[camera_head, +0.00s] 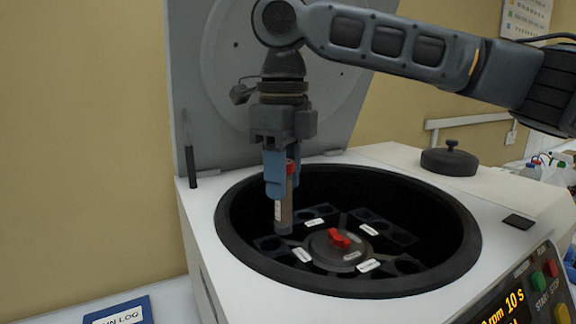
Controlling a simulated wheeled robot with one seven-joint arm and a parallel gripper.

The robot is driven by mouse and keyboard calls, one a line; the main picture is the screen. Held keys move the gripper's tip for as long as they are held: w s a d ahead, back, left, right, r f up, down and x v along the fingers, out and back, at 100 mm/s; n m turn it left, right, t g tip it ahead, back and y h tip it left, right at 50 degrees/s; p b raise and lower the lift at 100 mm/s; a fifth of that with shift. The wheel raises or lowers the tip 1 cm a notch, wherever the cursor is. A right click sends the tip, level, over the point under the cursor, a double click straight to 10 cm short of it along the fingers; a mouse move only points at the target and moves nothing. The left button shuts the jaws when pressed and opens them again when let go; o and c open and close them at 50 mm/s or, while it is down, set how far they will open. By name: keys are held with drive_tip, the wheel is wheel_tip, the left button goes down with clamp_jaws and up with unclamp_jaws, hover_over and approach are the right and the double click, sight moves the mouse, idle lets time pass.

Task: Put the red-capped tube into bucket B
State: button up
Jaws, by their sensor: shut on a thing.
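My gripper (282,182) has blue fingers and is shut on the red-capped tube (284,212). The tube hangs upright, its red cap between the fingers and a white label on its side. Its lower end is inside the open centrifuge bowl (462,240), in front of the left part of the rotor. I cannot tell whether the tip is above a bucket or entering a hole. Several dark buckets with holes and white labels surround the rotor hub (325,250). The label letters are too small to read, so I cannot tell which is bucket B.
A red knob (339,238) tops the hub. The raised lid (220,110) stands behind my arm. A dark round cover with a knob (449,160) sits on the surface at right. The control panel (520,300) is at lower right, and a blue log book (122,314) is at lower left.

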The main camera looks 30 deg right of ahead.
sight(283, 228)
drive_tip(key=shift+f, duration=2.2)
wheel_tip(283, 228, down, 5)
drive_tip(key=b, duration=0.4)
drive_tip(key=shift+r, duration=0.2)
drive_tip(key=shift+f, duration=0.85)
drive_tip(key=o, duration=1.1)
